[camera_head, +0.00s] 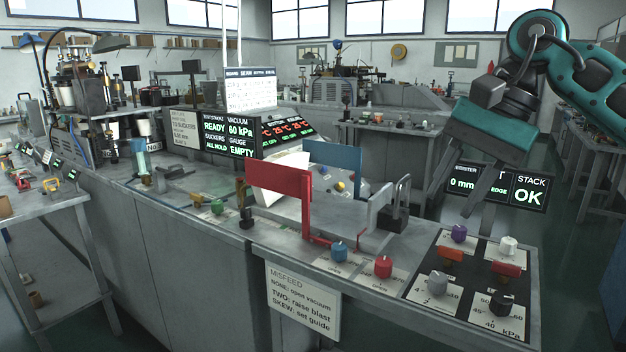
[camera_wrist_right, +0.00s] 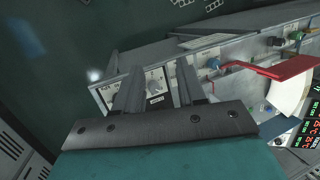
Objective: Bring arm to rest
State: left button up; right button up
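My right arm comes in from the upper right in the head view. Its teal and grey right gripper (camera_head: 449,205) hangs above and behind the control panel (camera_head: 424,298) at the bench's right end. In the right wrist view the fingers of the gripper (camera_wrist_right: 159,68) stand apart with nothing between them, and panel knobs show beyond them. My left gripper is not in view.
A red plate (camera_head: 280,184) and a blue plate (camera_head: 333,157) rise from the bench. Blue and red knobs (camera_head: 383,266) stand in front. A display reading "OK" (camera_head: 527,197) is behind the gripper. Open floor lies to the right.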

jog(key=s+a+f+m+g+y, duration=0.2)
jog(key=a+f+m+y, duration=0.25)
jog(key=a+y, duration=0.35)
jog(key=s+a+f+m+g+y, duration=0.2)
jog(key=a+f+m+y, duration=0.3)
jog(key=a, duration=0.5)
jog(key=w+d+f+n+t+h, duration=0.1)
jog(key=d+f+n+t+h, duration=0.4)
jog(key=f+n+t, duration=0.85)
jog(key=w+d+f+n+t+h, duration=0.1)
jog(key=d+f+n+t+h, duration=0.55)
jog(key=n, duration=1.15)
jog(key=s+d+f+m+g+h, duration=0.2)
jog(key=s+f+m, duration=0.4)
jog(key=s+f, duration=0.1)
jog(key=s+d+f+m+g+h, duration=0.1)
jog(key=s+d+f+m+g, duration=0.2)
jog(key=s+f+m, duration=0.3)
notch_tip(320, 180, down, 4)
jog(key=shift+s+d+f+g+h, duration=0.1)
jog(key=shift+s+d+g+h, duration=0.25)
jog(key=shift+s, duration=0.75)
